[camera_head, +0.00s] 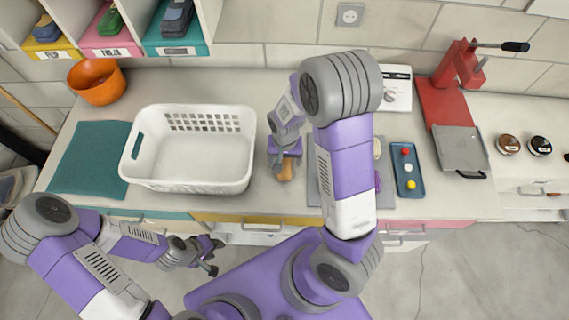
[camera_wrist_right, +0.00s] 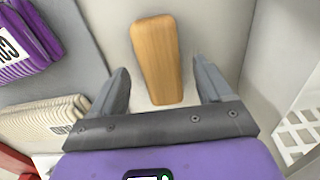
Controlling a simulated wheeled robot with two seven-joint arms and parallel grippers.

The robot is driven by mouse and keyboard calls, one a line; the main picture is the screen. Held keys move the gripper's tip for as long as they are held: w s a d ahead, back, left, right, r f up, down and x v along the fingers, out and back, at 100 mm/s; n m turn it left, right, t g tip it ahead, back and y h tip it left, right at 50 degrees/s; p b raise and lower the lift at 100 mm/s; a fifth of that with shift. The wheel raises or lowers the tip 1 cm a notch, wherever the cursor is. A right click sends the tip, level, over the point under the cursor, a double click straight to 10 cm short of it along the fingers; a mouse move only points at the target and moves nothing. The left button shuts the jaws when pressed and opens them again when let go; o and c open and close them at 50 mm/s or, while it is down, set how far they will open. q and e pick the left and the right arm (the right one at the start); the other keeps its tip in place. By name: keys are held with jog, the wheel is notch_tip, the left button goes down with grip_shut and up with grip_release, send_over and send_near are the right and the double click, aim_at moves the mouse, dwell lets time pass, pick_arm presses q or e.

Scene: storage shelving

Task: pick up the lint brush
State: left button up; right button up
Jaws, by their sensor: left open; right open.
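The lint brush shows as a tan wooden piece (camera_wrist_right: 157,55) lying on the counter in the right wrist view, between and ahead of the two open fingers. In the head view it is a small brown patch (camera_head: 286,173) near the counter's front edge, partly hidden by my gripper. My right gripper (camera_head: 284,161) is open, pointing down at it, with clear gaps on both sides and no visible contact. My left gripper (camera_head: 213,257) is open and empty, in front of the counter at lower left.
A white basket (camera_head: 190,180) stands left of the brush. A grey mat (camera_head: 313,185) with folded items, partly behind my right arm, lies to the right. Further right are a blue tray (camera_head: 408,183) and a red press (camera_head: 450,95). An orange bowl (camera_head: 97,82) is at back left.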

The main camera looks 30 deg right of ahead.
aim_at(285, 161)
notch_tip(285, 161, down, 2)
jog(key=shift+w+f, duration=0.1)
jog(key=shift+f, duration=0.05)
jog(key=c, duration=1.1)
notch_tip(285, 161, up, 10)
jog(key=shift+r+p, duration=0.1)
jog(key=shift+p, duration=0.85)
